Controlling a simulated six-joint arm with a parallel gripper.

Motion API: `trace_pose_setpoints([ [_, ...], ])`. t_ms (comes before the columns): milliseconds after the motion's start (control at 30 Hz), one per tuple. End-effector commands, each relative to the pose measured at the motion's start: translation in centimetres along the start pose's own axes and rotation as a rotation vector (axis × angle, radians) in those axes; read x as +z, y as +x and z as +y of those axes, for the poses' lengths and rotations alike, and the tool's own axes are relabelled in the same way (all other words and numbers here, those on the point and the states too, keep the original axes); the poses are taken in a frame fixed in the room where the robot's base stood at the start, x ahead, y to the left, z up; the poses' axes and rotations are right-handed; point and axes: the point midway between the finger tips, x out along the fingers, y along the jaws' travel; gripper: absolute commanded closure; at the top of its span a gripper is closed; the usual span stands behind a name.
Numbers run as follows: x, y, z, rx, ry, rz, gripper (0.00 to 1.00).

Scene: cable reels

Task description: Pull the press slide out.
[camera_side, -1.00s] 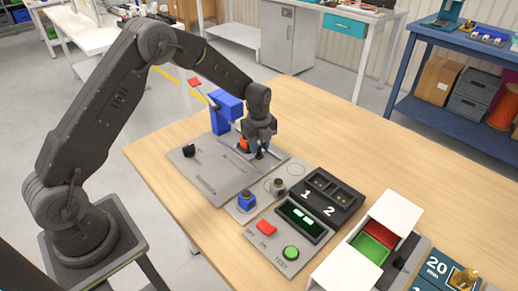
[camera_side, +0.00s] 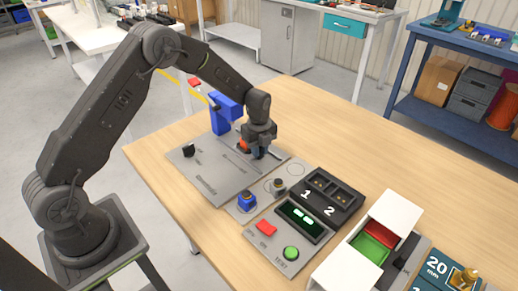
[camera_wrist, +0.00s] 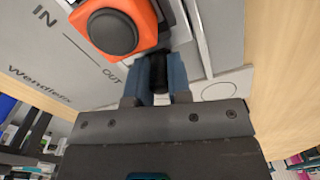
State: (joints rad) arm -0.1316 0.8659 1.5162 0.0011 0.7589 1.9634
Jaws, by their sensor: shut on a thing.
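The blue press (camera_side: 222,112) stands on a grey base plate (camera_side: 205,172) on the wooden table. My gripper (camera_side: 258,153) is low over the plate's right side, in front of the press. In the wrist view, its two blue fingers are shut on a small black handle (camera_wrist: 158,74), which I take to be the press slide's. An orange block (camera_wrist: 143,14) with a round black top sits just beyond the fingers; it also shows in the side view (camera_side: 243,146). The plate carries an IN–OUT line beside it. The slide's body is mostly hidden by my gripper.
A red lever end (camera_side: 194,82) sticks up left of the press, and a black knob (camera_side: 188,150) is on the plate's left.

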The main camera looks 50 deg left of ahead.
Motion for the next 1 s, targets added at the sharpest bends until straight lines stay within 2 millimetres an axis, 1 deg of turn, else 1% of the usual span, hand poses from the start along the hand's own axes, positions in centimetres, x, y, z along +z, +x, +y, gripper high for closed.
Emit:
trace_pose_setpoints([
  [167,-0.3,0.0,-0.1,0.001,0.002,0.000,1.00],
  [400,-3.5,-0.1,-0.9,0.000,0.004,0.001,1.00],
  [667,-3.9,-0.1,-1.0,0.000,0.003,0.003,1.00],
  [700,-4.0,-0.1,-1.1,0.000,0.003,0.004,0.80],
  [800,-3.9,-0.1,-1.0,0.000,0.003,0.003,0.71],
  [1000,-3.8,-0.1,-1.0,0.000,0.002,0.002,0.71],
])
